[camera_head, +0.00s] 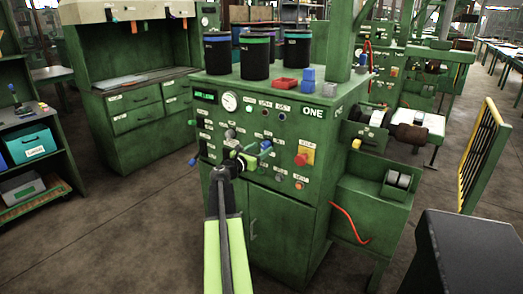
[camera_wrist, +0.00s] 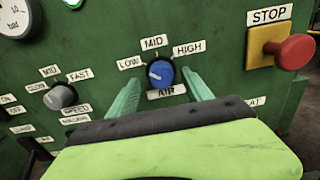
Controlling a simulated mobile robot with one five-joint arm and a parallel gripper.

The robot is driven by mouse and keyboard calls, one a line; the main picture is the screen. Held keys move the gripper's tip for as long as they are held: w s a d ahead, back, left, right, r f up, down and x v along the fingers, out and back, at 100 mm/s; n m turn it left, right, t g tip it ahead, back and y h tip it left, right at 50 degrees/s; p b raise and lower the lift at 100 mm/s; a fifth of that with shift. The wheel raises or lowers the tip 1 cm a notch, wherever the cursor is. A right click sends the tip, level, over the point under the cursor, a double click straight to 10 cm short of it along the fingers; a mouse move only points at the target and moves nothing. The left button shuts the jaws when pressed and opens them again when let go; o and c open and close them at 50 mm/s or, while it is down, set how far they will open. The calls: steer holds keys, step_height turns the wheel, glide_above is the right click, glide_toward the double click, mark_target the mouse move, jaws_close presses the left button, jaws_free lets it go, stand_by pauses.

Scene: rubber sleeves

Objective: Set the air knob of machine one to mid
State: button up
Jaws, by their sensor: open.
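The blue air knob (camera_wrist: 161,74) sits on the green panel of machine one (camera_head: 318,127). Labels LOW (camera_wrist: 129,63), MID (camera_wrist: 154,42) and HIGH (camera_wrist: 189,49) stand around it, with AIR below. A small pale mark shows on the knob's face, left of centre; I cannot tell exactly which label it points to. My gripper (camera_wrist: 162,80) is open, its two teal fingers on either side of the knob, with no clear contact. In the head view my gripper (camera_head: 244,160) is in front of the panel and hides part of it.
A grey speed knob (camera_wrist: 61,96) is to the left, and a gauge (camera_wrist: 14,15) is at the upper left. A red stop button (camera_wrist: 294,52) on a yellow base is to the right.

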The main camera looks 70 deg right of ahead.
steer(key=shift+x, duration=0.8)
